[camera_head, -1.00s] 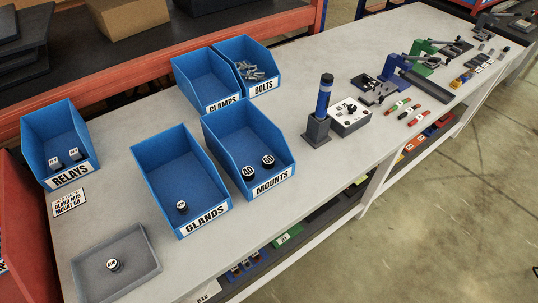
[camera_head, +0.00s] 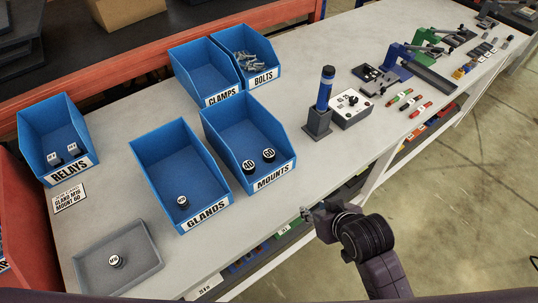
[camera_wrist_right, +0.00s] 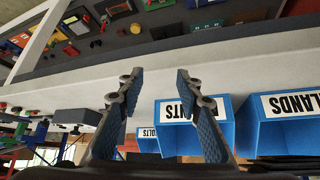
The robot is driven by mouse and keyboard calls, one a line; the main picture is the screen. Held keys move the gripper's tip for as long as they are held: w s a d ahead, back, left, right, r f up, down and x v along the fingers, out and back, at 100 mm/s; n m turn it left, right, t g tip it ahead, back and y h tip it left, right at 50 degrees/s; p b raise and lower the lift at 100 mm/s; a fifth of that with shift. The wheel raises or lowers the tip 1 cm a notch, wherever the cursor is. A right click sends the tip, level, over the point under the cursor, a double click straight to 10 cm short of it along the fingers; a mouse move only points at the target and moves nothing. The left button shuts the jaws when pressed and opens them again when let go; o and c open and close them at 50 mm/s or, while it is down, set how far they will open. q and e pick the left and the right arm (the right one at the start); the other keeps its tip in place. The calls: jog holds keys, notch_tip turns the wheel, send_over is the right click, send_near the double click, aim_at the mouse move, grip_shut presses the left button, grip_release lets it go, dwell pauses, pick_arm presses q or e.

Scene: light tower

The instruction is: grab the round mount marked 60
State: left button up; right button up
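The round black mount marked 60 (camera_head: 268,155) stands in the front of the blue MOUNTS bin (camera_head: 212,146), right of a like mount that seems marked 40 (camera_head: 249,166). My right gripper (camera_head: 308,213) is in front of the bench edge, to the lower right of that bin and apart from it. In the right wrist view my right gripper (camera_wrist_right: 160,76) is open with nothing between its fingers. The MOUNTS label (camera_wrist_right: 180,109) shows upside down behind the fingers there; the mounts themselves are hidden. My left gripper is not in view.
A blue GLANDS bin (camera_head: 158,166) stands left of the MOUNTS bin, with CLAMPS (camera_head: 203,66) and BOLTS (camera_head: 240,45) bins behind. A grey tray (camera_head: 87,263) holds one round part (camera_head: 116,261). Bare bench lies between MOUNTS and the tower.

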aim_at(269, 153)
jog(key=w+a+t+y, duration=0.1)
jog(key=w+a, duration=0.2)
jog(key=w, duration=0.2)
jog(key=w+a+r+n+t, duration=0.1)
jog(key=w+a, duration=0.3)
jog(key=w, duration=0.1)
jog(key=w+a+r+t+y+p, duration=0.1)
jog(key=w+a, duration=0.2)
jog(key=w, duration=0.2)
jog(key=shift+w+a+r+n+y, duration=0.2)
jog(key=shift+r+n+y, duration=0.1)
jog(key=shift+n, duration=0.1)
jog(key=shift+f+p+x, duration=0.2)
jog(key=shift+p+x, duration=0.3)
jog(key=shift+x, duration=2.5)
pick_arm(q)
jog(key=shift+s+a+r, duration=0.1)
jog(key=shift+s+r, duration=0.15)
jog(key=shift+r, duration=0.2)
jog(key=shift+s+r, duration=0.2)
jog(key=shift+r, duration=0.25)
pick_arm(e)
jog(key=shift+s, duration=0.15)
jog(key=shift+d, duration=0.1)
jog(key=c, duration=0.9)
jog(key=shift+o, duration=0.2)
jog(key=shift+r, duration=0.1)
